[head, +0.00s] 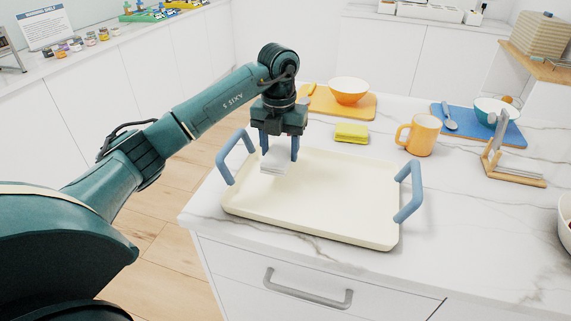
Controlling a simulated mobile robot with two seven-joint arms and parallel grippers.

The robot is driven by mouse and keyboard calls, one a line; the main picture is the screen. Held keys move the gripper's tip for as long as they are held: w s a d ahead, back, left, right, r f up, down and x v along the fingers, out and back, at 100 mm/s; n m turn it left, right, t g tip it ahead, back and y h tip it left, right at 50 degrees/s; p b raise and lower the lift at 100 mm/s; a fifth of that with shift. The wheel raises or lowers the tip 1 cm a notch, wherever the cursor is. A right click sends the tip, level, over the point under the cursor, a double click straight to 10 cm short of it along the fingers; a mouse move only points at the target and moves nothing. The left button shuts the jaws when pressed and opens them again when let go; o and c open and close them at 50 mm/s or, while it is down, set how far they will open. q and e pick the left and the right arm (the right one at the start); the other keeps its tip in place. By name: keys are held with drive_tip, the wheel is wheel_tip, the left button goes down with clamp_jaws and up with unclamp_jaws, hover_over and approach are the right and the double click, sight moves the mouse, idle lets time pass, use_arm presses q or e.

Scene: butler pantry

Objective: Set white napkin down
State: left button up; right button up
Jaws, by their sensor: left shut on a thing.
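My left gripper (279,148) points down over the left back part of a cream tray (320,215) with blue handles. It is shut on a white napkin (274,161), a small folded stack held between the blue fingers. The napkin hangs at or just above the tray's floor; I cannot tell whether it touches. My right gripper is not in view.
A yellow folded napkin (351,133) and an orange mug (420,135) stand behind the tray. An orange mat (325,106) with a bowl (349,91), a blue mat (480,135) and a wooden holder (512,172) are farther back and right. The tray's front is clear.

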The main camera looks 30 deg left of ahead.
sight(280, 152)
use_arm(q)
wheel_tip(280, 152, down, 4)
drive_tip(key=shift+r, duration=0.1)
drive_tip(key=shift+f, duration=0.2)
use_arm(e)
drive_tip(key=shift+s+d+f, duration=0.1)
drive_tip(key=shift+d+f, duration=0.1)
use_arm(q)
drive_tip(key=shift+f, duration=0.1)
drive_tip(key=o, duration=1)
drive_tip(key=shift+c, duration=0.2)
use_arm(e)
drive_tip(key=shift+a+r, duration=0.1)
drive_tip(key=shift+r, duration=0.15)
